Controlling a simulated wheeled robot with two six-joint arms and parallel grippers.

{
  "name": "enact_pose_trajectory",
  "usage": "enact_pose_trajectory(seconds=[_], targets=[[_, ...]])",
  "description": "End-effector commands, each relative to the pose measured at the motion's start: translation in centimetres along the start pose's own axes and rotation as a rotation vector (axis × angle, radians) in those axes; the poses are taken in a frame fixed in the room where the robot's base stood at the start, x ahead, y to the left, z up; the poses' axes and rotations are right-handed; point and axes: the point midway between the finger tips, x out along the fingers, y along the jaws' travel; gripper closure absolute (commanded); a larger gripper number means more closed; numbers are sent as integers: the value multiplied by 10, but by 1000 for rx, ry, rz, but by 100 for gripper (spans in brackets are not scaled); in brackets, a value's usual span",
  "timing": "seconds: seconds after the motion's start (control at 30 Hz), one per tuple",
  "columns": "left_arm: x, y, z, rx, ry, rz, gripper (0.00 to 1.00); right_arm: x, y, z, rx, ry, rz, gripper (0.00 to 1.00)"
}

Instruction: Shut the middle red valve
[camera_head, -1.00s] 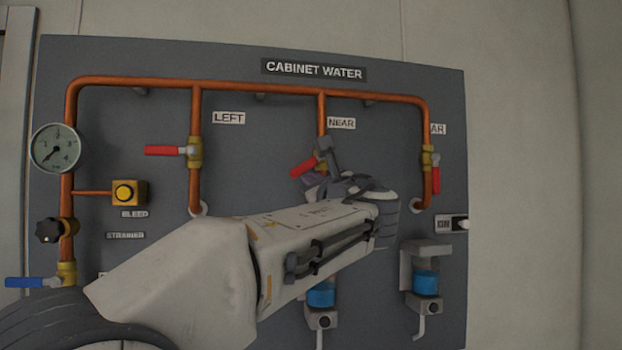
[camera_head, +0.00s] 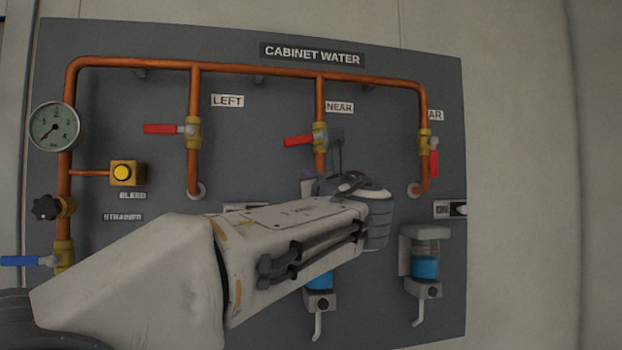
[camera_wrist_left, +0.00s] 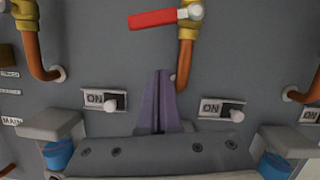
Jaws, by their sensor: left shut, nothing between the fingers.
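The middle red valve has a red handle (camera_head: 299,141) on a brass body (camera_head: 320,138) under the NEAR label (camera_head: 340,107). The handle lies nearly level, pointing left across the vertical copper pipe. In the left wrist view the same red handle (camera_wrist_left: 152,19) is at the top, almost level. My left gripper (camera_head: 337,138) is just right of the valve body in the head view. In the left wrist view its purple fingers (camera_wrist_left: 161,78) are shut together, empty, below the handle and apart from it. My right gripper is not in view.
The left red valve handle (camera_head: 162,129) is level; the right red handle (camera_head: 434,163) points down along its pipe. A gauge (camera_head: 54,127), yellow bleed button (camera_head: 123,173) and blue lever (camera_head: 22,261) are at left. ON switches (camera_wrist_left: 112,101) and blue-filled cups (camera_head: 425,268) sit below.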

Motion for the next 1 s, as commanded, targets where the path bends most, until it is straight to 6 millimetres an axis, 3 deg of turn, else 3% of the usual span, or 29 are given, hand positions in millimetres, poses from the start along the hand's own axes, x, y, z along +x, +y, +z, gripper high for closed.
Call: enact_pose_trajectory(seconds=[0.03,0.2,0.4,1.0], targets=[[-17,1,-3,-8,-3,-6,100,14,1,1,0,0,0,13],[-53,0,-1,-6,-2,-4,100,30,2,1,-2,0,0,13],[-78,0,1,-4,-1,-2,100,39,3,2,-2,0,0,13],[-84,0,3,-3,-1,1,100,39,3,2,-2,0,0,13]])
